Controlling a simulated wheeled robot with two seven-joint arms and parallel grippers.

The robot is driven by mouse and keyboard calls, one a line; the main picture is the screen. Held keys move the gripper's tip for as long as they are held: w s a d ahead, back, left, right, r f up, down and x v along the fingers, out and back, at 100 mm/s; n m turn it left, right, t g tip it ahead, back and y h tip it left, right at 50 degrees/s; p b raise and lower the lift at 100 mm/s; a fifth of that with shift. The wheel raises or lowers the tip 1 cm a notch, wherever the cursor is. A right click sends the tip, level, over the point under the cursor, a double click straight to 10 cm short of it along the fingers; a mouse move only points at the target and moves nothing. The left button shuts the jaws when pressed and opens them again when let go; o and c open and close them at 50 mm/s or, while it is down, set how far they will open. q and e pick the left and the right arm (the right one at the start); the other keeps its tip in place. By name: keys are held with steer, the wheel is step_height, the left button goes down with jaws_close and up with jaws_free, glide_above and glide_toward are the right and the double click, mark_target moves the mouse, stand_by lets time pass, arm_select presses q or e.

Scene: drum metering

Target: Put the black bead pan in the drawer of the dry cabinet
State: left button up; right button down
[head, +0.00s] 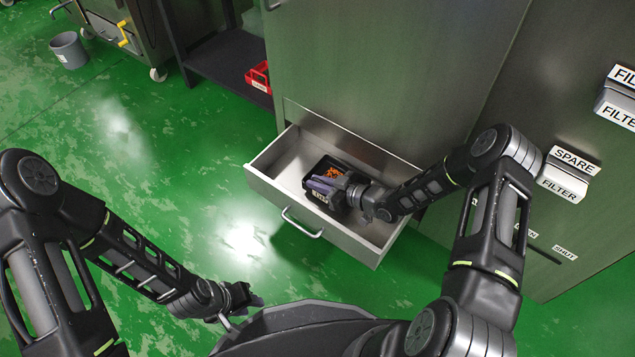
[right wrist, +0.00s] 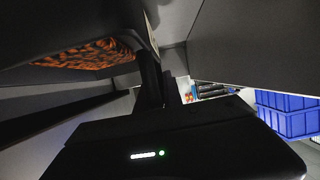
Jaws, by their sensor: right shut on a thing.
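The black bead pan (head: 321,164) holds orange beads and sits inside the open drawer (head: 284,168) of the grey dry cabinet (head: 385,65). In the right wrist view the pan (right wrist: 150,40) shows at upper left with its beads. My right gripper (head: 330,190) reaches into the drawer from the right and is shut on the pan's near side. Whether the pan's base touches the drawer floor cannot be told. My left gripper (head: 252,300) is low at the front, away from the drawer, and its jaws are too small to read.
The drawer has a bar handle (head: 302,223) on its front. Cabinet doors at right carry SPARE and FILTER labels (head: 574,158). A red bin (head: 258,76) sits on a dark shelf, and a grey bucket (head: 69,50) stands at far left.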

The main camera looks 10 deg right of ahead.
steer(key=shift+f+b, duration=0.55)
steer(key=c, duration=1.5)
jaws_free()
steer(key=shift+r, duration=0.1)
steer(key=shift+d+r+p, duration=0.1)
steer(key=shift+r+p, duration=0.7)
steer(key=shift+p, duration=0.25)
steer(key=shift+f+p+v, duration=0.15)
steer(key=shift+p+v, duration=0.55)
steer(key=shift+v, duration=2.2)
steer(key=shift+f+p+v, duration=0.1)
steer(key=shift+p+v, duration=0.6)
steer(key=shift+v, duration=2.25)
steer(key=shift+s, duration=0.15)
